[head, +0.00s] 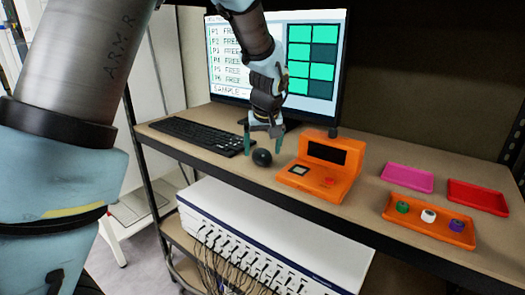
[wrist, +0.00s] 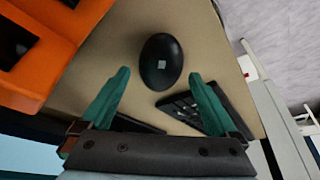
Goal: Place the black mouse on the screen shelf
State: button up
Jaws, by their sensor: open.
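The black mouse (head: 262,157) lies on the tan shelf (head: 227,165), between the keyboard and the orange device, near the shelf's front edge. In the wrist view the mouse (wrist: 161,61) is a dark oval with a small light square on it, just beyond the fingertips. My gripper (head: 264,147) is open, with its green fingers pointing down above the mouse. In the wrist view my gripper (wrist: 160,76) has its fingers apart with nothing between them. The screen (head: 275,55) stands on the same shelf, behind my gripper, partly hidden by my arm.
A black keyboard (head: 197,135) lies left of the mouse. An orange device (head: 322,167) stands close on the right. Farther right are a pink tray (head: 407,178), a red tray (head: 478,196) and an orange tray (head: 428,233) with small vials. A white instrument (head: 275,240) sits below.

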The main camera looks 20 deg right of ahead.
jog(key=b+v, duration=0.2)
jog(key=v, duration=0.9)
jog(key=a+f+n+g+y, duration=0.1)
jog(key=a+f, duration=0.4)
jog(key=a, duration=0.8)
jog(key=a+f+g, duration=0.1)
jog(key=a+f, duration=0.5)
jog(key=a, duration=0.6)
jog(key=s+a+f, duration=0.2)
jog(key=s+a, duration=0.1)
jog(key=a, duration=0.2)
jog(key=s+a+f+n, duration=0.1)
jog(key=s+a+f, duration=0.1)
jog(key=a, duration=0.3)
jog(key=shift+s+g, duration=0.3)
jog(key=shift+s, duration=0.2)
jog(key=shift+a, duration=0.15)
